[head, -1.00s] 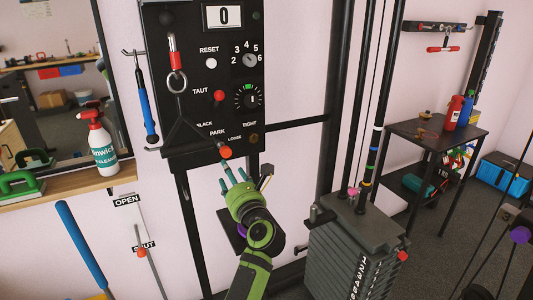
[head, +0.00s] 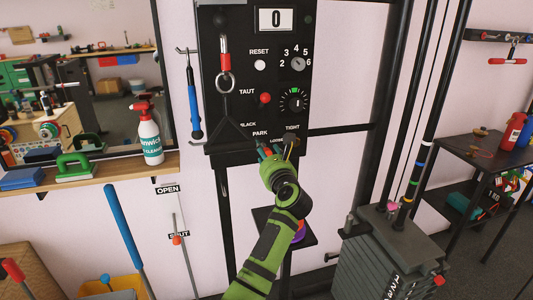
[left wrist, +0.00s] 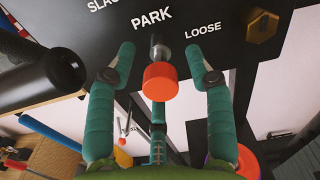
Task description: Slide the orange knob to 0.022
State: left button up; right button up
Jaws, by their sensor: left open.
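The orange knob (left wrist: 160,82) sits on a short metal stem under the word PARK at the lower edge of the black panel (head: 235,75). In the left wrist view it lies between the two teal fingers, with a gap on each side. My left gripper (left wrist: 160,65) is open around it and does not appear to touch it. In the head view my left gripper (head: 274,148) is at the panel's bottom edge and mostly hides the knob. My right gripper is not in view.
An OPEN/SHUT slider with another orange knob (head: 176,240) is on the wall at lower left. A red TAUT button (head: 265,98) and a dial (head: 294,101) are above. A grey weight stack (head: 380,265) stands at right. A brass hexagonal piece (left wrist: 262,25) is beside LOOSE.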

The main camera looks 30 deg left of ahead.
pick_arm(q)
grip_shut()
jog(key=shift+w+a, duration=0.1)
jog(key=shift+b+x, duration=0.7)
jog(key=shift+x, duration=0.25)
jog(key=shift+w+a, duration=0.15)
jog(key=shift+r, duration=0.15)
jog(key=shift+c, duration=1)
grip_release()
jog(key=shift+o, duration=1)
jog(key=shift+a, duration=0.1)
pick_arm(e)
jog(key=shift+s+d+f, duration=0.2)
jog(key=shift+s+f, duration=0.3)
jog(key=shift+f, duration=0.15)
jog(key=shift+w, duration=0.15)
